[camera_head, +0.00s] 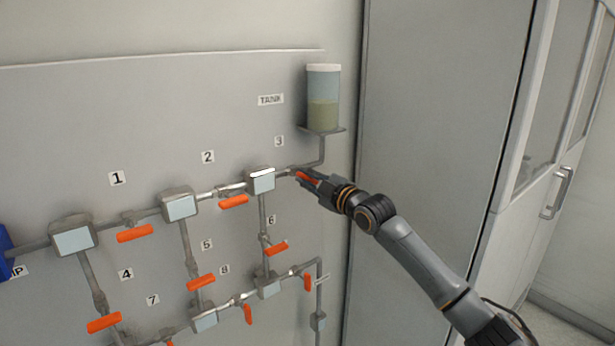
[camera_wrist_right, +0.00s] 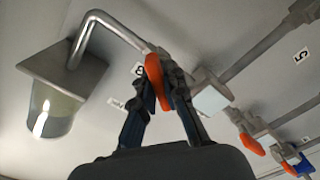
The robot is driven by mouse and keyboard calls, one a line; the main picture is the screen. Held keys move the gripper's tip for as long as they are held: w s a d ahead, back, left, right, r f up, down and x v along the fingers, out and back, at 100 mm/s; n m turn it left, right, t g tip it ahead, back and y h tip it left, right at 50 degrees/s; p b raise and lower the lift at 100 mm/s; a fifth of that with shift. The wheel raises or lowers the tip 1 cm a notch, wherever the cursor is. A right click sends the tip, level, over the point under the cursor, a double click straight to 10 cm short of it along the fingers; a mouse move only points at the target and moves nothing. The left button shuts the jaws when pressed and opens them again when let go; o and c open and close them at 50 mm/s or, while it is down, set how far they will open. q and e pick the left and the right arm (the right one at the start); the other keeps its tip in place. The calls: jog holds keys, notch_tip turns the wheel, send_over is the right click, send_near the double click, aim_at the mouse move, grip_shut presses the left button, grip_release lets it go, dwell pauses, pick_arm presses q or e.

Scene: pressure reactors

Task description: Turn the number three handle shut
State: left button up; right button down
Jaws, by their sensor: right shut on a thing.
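The number three handle (camera_head: 305,177) is orange and sits on the pipe right of the last upper junction box, below the label 3 (camera_head: 279,141). My right gripper (camera_head: 303,180) reaches it from the lower right and is shut on it, covering much of it in the head view. In the right wrist view the orange handle (camera_wrist_right: 153,72) lies between the two fingers of my right gripper (camera_wrist_right: 160,85). The handle's exact angle to the pipe is hard to tell behind the fingers. My left gripper is not in view.
A tank (camera_head: 323,98) with greenish liquid stands on a bracket above my right gripper. Several other orange handles, such as the one under label 2 (camera_head: 233,202), sit on the panel's pipes to the left. A grey cabinet (camera_head: 440,120) stands to the right, behind my right arm.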

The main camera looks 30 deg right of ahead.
jog(key=m+p, duration=0.1)
jog(key=m, duration=0.4)
jog(key=shift+m, duration=0.3)
jog(key=m+p, duration=0.2)
jog(key=m, duration=0.3)
jog(key=shift+m, duration=0.4)
jog(key=c, duration=1.4)
grip_release()
jog(key=s, duration=0.8)
jog(key=s+d, duration=0.1)
jog(key=s, duration=0.3)
